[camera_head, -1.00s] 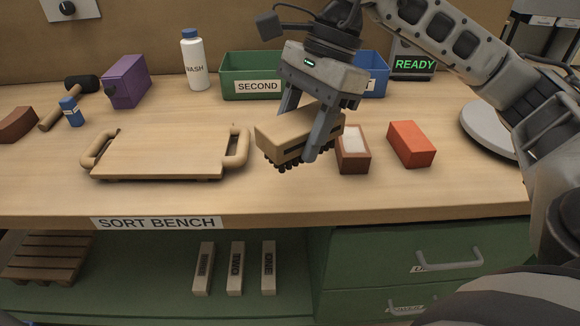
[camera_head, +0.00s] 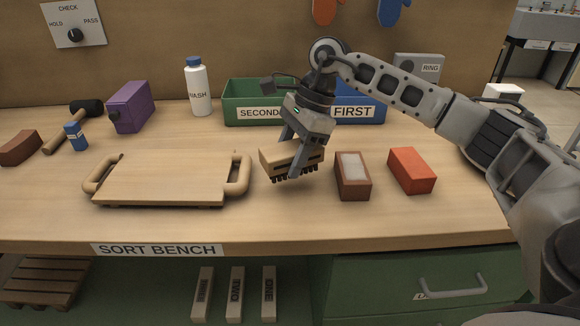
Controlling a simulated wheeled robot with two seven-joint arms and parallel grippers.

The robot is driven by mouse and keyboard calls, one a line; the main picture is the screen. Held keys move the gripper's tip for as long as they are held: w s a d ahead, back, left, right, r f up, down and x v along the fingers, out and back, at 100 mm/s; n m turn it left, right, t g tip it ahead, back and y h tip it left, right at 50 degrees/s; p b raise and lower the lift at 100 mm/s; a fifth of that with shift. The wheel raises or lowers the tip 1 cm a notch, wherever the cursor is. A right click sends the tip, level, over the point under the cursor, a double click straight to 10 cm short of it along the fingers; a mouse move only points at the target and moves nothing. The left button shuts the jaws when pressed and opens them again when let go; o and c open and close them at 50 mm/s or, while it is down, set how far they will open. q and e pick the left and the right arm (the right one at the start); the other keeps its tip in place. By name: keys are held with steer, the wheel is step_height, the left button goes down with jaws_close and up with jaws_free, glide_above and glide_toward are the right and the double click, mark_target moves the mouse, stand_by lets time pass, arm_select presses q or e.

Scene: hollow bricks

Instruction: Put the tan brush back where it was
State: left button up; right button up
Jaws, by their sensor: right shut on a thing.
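The tan brush (camera_head: 276,160) is a tan block with dark bristles pointing down. My right gripper (camera_head: 296,160) is shut on it and holds it over the bench, between the wooden tray's right handle and a brown brick with a pale top (camera_head: 352,174). Whether the bristles touch the bench top, I cannot tell. My left gripper is not in view.
The wooden tray (camera_head: 160,181) with two handles lies at the left. An orange-red brick (camera_head: 411,170) lies at the right. The green bin (camera_head: 240,101) marked SECOND and blue bin (camera_head: 372,112) marked FIRST stand behind my gripper. Bare bench (camera_head: 285,215) lies in front.

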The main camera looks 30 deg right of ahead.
steer(key=shift+w+f, duration=0.2)
step_height(320, 180, down, 3)
steer(key=shift+w+d+f, duration=0.1)
steer(key=shift+d, duration=0.05)
steer(key=shift+f, duration=0.25)
steer(key=o, duration=1.1)
steer(key=shift+r+p, duration=0.3)
steer(key=v, duration=1.1)
steer(key=shift+d+r, duration=0.1)
steer(key=shift+r, duration=0.3)
